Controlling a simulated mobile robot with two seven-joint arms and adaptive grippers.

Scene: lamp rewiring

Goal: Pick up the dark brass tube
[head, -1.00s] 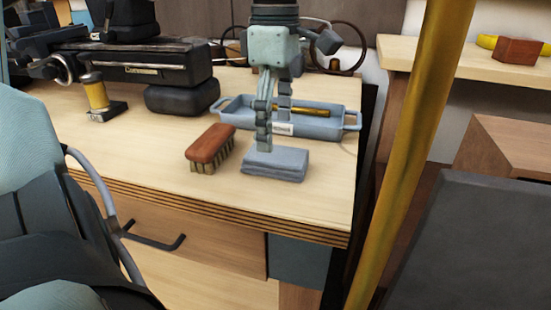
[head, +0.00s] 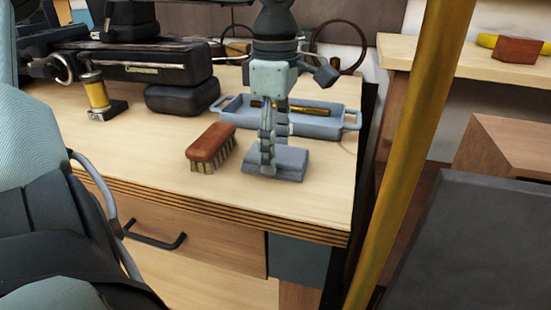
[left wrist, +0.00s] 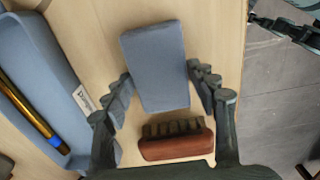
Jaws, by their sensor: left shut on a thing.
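A brass tube (head: 313,112) lies in the blue-grey tray (head: 346,118) behind my left gripper. My left gripper (head: 268,165) points down at a flat blue-grey folded pad (head: 291,160) on the bench. In the left wrist view its fingers (left wrist: 160,88) are shut on the pad's two sides (left wrist: 155,62). The tube is apart from the gripper. Dark jointed parts (left wrist: 285,30), perhaps my right gripper, show at the top right there; their state is unclear.
A brush (head: 211,146) with a red-brown back lies left of the pad. A tall brass pole (head: 410,150) crosses the right foreground. The bench front is clear.

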